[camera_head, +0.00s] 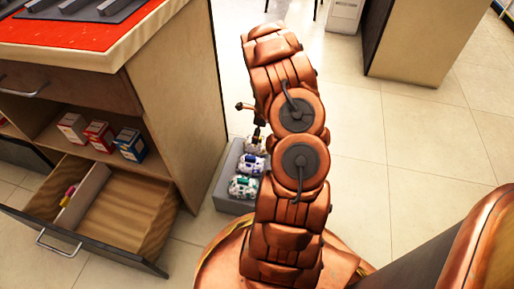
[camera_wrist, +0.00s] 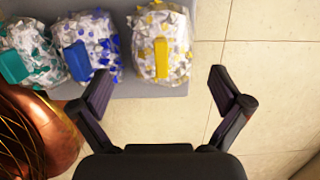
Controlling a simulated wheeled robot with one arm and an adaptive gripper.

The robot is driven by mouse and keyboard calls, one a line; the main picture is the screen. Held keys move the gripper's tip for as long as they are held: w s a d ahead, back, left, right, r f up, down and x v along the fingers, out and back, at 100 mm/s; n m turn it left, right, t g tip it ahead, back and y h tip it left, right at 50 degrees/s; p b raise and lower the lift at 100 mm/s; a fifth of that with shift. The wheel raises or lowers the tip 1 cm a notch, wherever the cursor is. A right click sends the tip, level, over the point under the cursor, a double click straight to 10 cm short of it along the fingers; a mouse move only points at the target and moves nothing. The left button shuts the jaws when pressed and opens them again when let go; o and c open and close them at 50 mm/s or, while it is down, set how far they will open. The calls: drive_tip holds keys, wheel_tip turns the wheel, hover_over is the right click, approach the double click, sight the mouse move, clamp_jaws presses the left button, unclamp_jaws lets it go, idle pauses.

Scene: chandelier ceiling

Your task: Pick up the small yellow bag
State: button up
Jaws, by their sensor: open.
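The small yellow bag (camera_wrist: 181,35), white with yellow patches and a yellow tag, lies in a grey tray (camera_wrist: 205,8) at the top middle of the wrist view. In the head view the yellow bag (camera_head: 252,146) is at the far end of the tray (camera_head: 232,205), partly hidden by my arm. My gripper (camera_wrist: 160,82) is open and empty. In the wrist view its fingers spread to either side below the bag, and they do not touch it. In the head view only a dark part of the gripper shows above the tray.
A blue-patched bag (camera_wrist: 101,38) and a green-patched bag (camera_wrist: 35,42) lie beside the yellow one in the tray. A wooden cabinet (camera_head: 175,95) stands left of the tray, with an open drawer (camera_head: 125,215) and small boxes (camera_head: 100,136). Tiled floor (camera_head: 365,150) to the right is clear.

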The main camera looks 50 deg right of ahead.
drive_tip(key=shift+w+f+b, duration=0.15)
drive_tip(key=shift+f+b, duration=0.6)
drive_tip(key=shift+f, duration=0.7)
drive_tip(key=shift+w+f+b, duration=0.1)
drive_tip(key=shift+f+b, duration=0.65)
drive_tip(key=shift+f, duration=0.7)
drive_tip(key=shift+c, duration=0.3)
drive_tip(key=c, duration=0.9)
